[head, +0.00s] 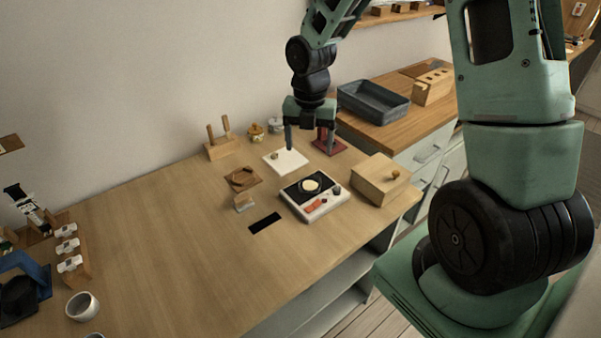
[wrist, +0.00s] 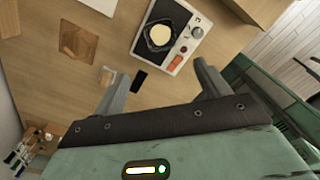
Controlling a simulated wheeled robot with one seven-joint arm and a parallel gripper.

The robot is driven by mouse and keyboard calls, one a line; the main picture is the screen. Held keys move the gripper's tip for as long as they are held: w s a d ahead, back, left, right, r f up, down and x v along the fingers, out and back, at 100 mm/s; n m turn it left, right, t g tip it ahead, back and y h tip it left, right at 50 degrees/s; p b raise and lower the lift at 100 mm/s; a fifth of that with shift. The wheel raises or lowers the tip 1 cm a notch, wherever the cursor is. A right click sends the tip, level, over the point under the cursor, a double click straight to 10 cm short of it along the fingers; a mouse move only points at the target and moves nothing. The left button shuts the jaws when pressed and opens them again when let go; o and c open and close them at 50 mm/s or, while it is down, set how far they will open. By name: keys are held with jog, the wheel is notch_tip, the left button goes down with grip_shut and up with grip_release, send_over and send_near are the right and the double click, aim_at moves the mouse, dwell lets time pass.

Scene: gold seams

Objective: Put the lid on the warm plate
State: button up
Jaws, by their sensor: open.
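The warm plate (head: 328,204) is a white unit with a black top, a red switch and a knob. A cream round piece (head: 311,186) lies on its black top. The warm plate also shows at the top of the wrist view (wrist: 178,57). A flat white square piece (head: 290,163) with a small brown knob-like thing on it lies behind the warm plate; it looks like the lid, but I cannot be sure. My gripper (head: 309,142) is open and empty, above the table near the white piece. It also shows in the wrist view (wrist: 157,76).
A wooden box with a knob (head: 375,181) stands right of the warm plate. A dark red stand (head: 328,144) is behind my gripper. A brown wooden tray (head: 243,185), a small block (head: 243,203) and a black strip (head: 265,223) lie left. The table's left middle is clear.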

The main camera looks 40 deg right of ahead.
jog(key=s+a+r+m, duration=0.2)
jog(key=a+m, duration=0.1)
jog(key=a, duration=0.2)
jog(key=s+a+r+m, duration=0.2)
jog(key=a, duration=0.3)
jog(key=s+a+r+m, duration=0.2)
jog(key=s+a+m, duration=0.4)
jog(key=s, duration=0.4)
jog(key=s+a+r+m, duration=0.2)
jog(key=s+a+m, duration=0.5)
jog(key=s+m, duration=0.1)
jog(key=shift+s+r+y, duration=0.2)
jog(key=shift+s+y, duration=0.1)
jog(key=shift+s, duration=0.6)
